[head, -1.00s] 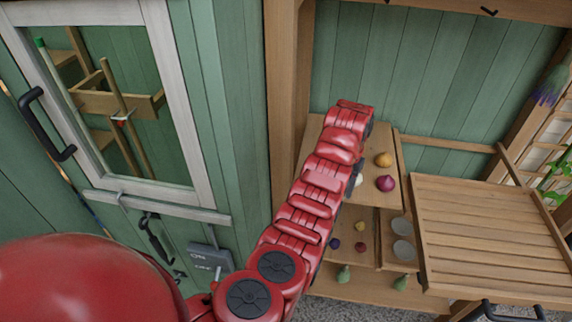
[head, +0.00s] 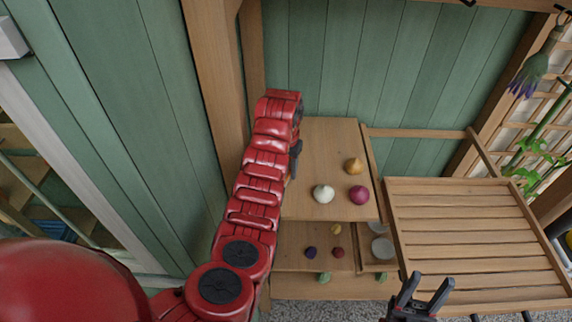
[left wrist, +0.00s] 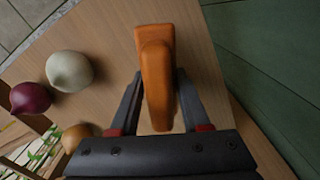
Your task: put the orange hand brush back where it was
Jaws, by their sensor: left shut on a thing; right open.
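The orange hand brush (left wrist: 157,70) is between the fingers of my left gripper (left wrist: 160,82) in the left wrist view. My left gripper is shut on it, over the wooden shelf top (left wrist: 110,20). Whether the brush touches the wood I cannot tell. In the head view my red left arm covers most of that spot, at the left end of the shelf top. My right gripper (head: 427,290) is open and empty at the bottom of the head view, in front of the slatted table.
A white onion (head: 323,194), a purple onion (head: 359,194) and a yellow onion (head: 354,166) sit on the shelf top. Small bulbs and glass jars (head: 381,247) are on the level below. The slatted table (head: 470,240) stands right. A green plank wall (head: 340,70) is behind.

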